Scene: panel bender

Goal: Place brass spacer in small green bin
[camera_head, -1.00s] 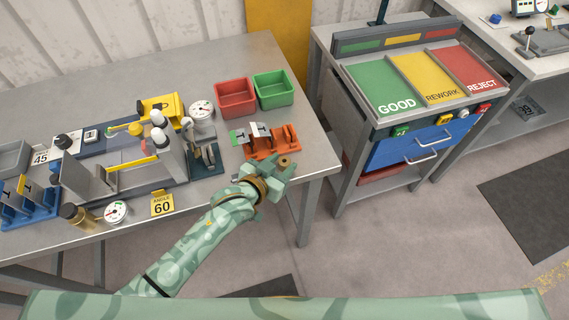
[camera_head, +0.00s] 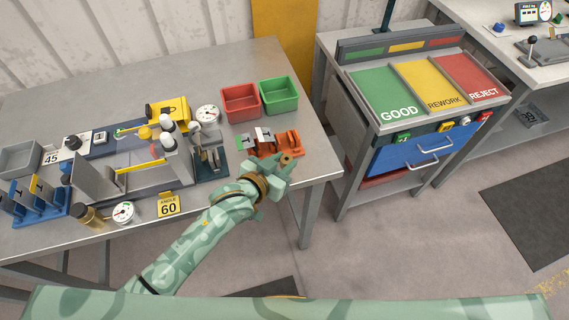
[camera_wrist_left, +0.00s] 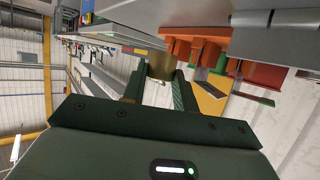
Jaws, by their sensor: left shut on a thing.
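The small green bin (camera_head: 279,108) stands empty on the grey table near its back right, touching or close beside a red bin (camera_head: 241,114). My left gripper (camera_head: 283,164) is at the table's right front, in front of an orange rack, and well short of the green bin. It is shut on the brass spacer (camera_head: 287,157), whose small round top shows in the head view. In the left wrist view the spacer (camera_wrist_left: 160,66) shows as a brass-coloured body between the two fingers (camera_wrist_left: 158,90). My right gripper is not in view.
The orange rack (camera_head: 262,151) with grey and green pieces lies between my gripper and the bins. A dial gauge (camera_head: 207,114) and the bender (camera_head: 130,165) fill the table to the left. A cabinet with GOOD, REWORK and REJECT trays (camera_head: 399,116) stands to the right, across a gap.

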